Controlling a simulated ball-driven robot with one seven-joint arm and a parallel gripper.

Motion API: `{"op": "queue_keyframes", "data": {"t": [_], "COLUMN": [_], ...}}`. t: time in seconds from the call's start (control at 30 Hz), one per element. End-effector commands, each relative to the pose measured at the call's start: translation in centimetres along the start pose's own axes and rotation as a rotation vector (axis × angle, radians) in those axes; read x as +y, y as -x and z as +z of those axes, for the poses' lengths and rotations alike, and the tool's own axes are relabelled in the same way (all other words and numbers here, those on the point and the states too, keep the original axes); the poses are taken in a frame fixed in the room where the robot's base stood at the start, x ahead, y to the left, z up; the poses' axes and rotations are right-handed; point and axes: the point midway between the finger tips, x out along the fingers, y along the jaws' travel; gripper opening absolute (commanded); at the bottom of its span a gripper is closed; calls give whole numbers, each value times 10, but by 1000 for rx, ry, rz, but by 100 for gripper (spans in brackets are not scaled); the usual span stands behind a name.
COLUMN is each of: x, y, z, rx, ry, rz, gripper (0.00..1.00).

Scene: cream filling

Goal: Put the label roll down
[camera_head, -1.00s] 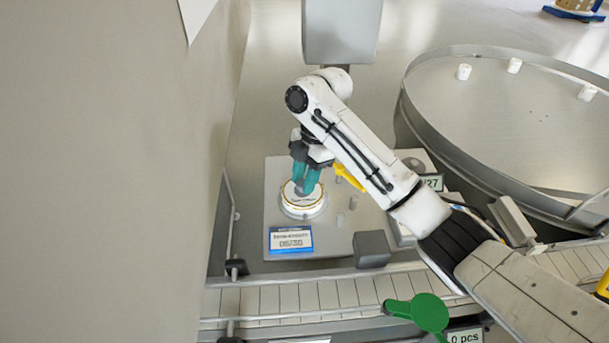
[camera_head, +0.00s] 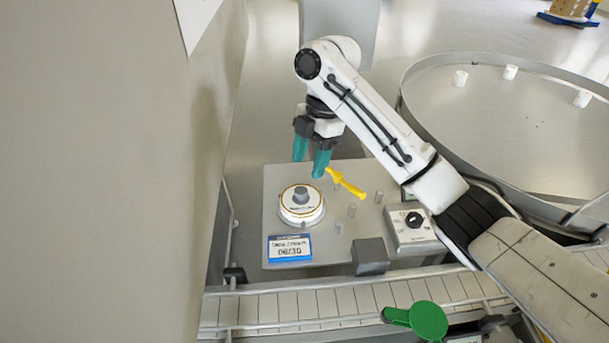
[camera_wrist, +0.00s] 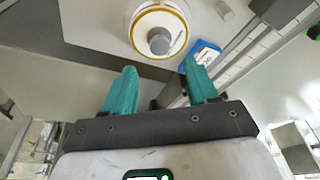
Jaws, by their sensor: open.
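The label roll (camera_head: 301,211) is a white disc with a gold ring and a grey core or peg at its centre. It lies flat on the grey plate (camera_head: 335,250), and it also shows at the top of the wrist view (camera_wrist: 177,20). My gripper (camera_head: 308,166) has teal fingers, is open and empty, and is raised above and behind the roll, apart from it. In the wrist view the two fingers (camera_wrist: 160,78) are spread with nothing between them.
A blue-and-white date card (camera_head: 290,248) lies in front of the roll. A yellow tool (camera_head: 345,182), several small grey pegs (camera_head: 351,209) and a dial box (camera_head: 413,224) are to the right. A conveyor (camera_head: 280,309) runs in front; a large round table (camera_head: 510,120) is at right.

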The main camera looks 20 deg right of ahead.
Motion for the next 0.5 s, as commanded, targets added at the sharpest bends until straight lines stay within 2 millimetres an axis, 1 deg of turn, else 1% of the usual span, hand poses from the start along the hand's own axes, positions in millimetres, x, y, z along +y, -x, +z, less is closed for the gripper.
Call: {"op": "queue_keyframes", "data": {"t": [0.03, 0.2, 0.3, 0.5], "x": [0, 0, 0, 0], "y": [13, 37, 46, 52], "z": [1, 1, 0, 0], "rx": [-4, -1, 0, 1], "ry": [-2, -2, 0, 0], "rz": [2, 1, 0, -1], "gripper": [58, 58, 58, 58]}}
